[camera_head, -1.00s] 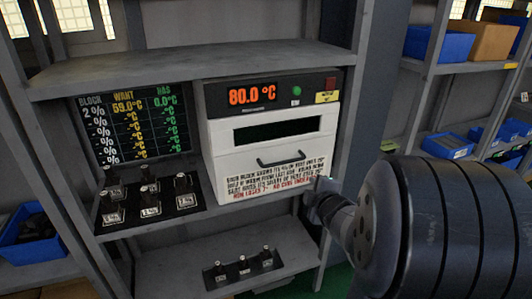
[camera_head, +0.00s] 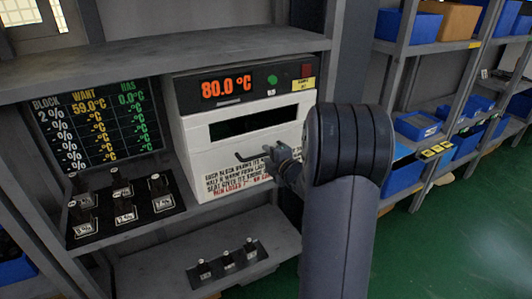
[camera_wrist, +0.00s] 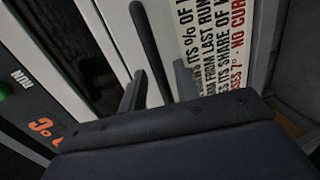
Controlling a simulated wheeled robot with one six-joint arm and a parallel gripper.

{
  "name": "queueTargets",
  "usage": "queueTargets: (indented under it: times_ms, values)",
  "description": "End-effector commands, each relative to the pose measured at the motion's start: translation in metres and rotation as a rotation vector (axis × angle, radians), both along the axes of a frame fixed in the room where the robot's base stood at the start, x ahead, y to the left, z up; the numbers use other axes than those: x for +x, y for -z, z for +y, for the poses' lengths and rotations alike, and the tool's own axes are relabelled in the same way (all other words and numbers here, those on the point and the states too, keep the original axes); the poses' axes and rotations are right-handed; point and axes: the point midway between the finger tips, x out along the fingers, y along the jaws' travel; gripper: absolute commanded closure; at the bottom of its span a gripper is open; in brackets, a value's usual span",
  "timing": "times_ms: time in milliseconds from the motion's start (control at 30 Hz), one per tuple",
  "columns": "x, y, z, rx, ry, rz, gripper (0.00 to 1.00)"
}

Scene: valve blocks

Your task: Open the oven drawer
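The drawer looks closed. My gripper (camera_head: 272,156) is at the right end of the handle and hides that end in the head view. In the wrist view, my gripper (camera_wrist: 160,88) has its two fingers apart, with the handle (camera_wrist: 148,45) running between them. Gaps show beside the bar, so the gripper looks open and not clamped on it.
A screen (camera_head: 103,123) of block temperatures stands left of the oven. Several valve blocks sit on a black tray (camera_head: 140,207) below it, with more on the lower shelf's rack (camera_head: 228,264). Shelves with blue bins (camera_head: 418,125) stand at right. Green floor (camera_head: 450,240) is clear.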

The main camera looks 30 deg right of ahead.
Motion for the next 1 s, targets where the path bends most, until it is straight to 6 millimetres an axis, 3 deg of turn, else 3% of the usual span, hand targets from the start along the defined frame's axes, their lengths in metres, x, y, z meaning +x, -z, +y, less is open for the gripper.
queueTargets:
  times_ms: [200,500,867,1000]
  values:
    - [0.017,0.003,0.001,0.001,0.000,0.000,0.70]
    - [0.019,0.004,0.001,0.001,0.001,0.000,0.70]
    - [0.019,0.004,0.001,0.001,0.000,0.000,0.98]
    - [0.019,0.004,0.001,0.001,0.000,0.000,1.00]
